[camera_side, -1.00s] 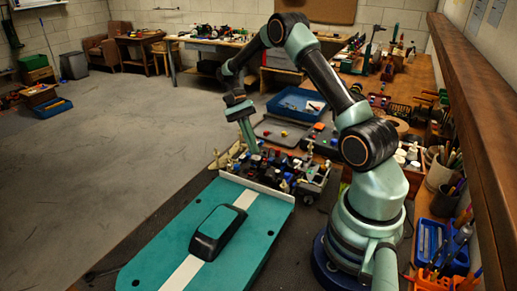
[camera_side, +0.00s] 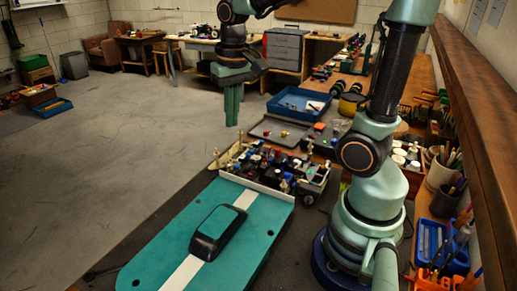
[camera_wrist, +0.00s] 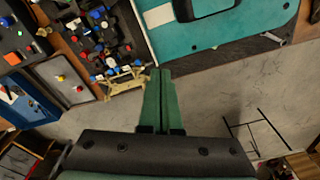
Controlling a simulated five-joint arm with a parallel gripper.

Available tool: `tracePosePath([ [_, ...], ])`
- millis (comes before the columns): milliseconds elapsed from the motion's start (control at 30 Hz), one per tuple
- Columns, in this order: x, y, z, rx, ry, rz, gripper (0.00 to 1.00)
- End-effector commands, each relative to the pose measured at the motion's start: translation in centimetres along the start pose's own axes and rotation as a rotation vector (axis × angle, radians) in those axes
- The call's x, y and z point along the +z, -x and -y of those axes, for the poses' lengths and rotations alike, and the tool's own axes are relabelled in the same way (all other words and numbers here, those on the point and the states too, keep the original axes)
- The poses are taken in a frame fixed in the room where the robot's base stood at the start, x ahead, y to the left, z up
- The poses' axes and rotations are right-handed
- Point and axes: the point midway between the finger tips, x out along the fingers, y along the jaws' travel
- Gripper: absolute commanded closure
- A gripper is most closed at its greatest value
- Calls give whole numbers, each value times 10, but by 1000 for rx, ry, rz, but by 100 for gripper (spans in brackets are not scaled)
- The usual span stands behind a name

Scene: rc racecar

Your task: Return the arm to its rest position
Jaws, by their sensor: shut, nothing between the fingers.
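My gripper (camera_side: 232,106) is green and points straight down, well above the bench in the side view. Its two fingers are together with nothing between them. It also shows in the wrist view (camera_wrist: 158,75), fingers shut. The open racecar chassis (camera_side: 270,165), full of colored parts, lies on the bench below and to the right of the gripper, apart from it. The teal body shell (camera_side: 165,245) with a white stripe and black cabin lies in front of the chassis. Both also show at the top of the wrist view.
A grey tray (camera_side: 268,133) with small colored pieces and a blue bin (camera_side: 290,110) lie behind the chassis. Cups with tools (camera_side: 443,200) and a blue organizer (camera_side: 432,240) stand at the right, near my base.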

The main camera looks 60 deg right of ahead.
Motion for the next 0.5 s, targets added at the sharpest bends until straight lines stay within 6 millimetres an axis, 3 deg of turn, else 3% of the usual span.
tracePosePath([
  [300,44,22,24,-76,298,-282,100],
  [500,57,23,31,-97,399,-380,100],
])
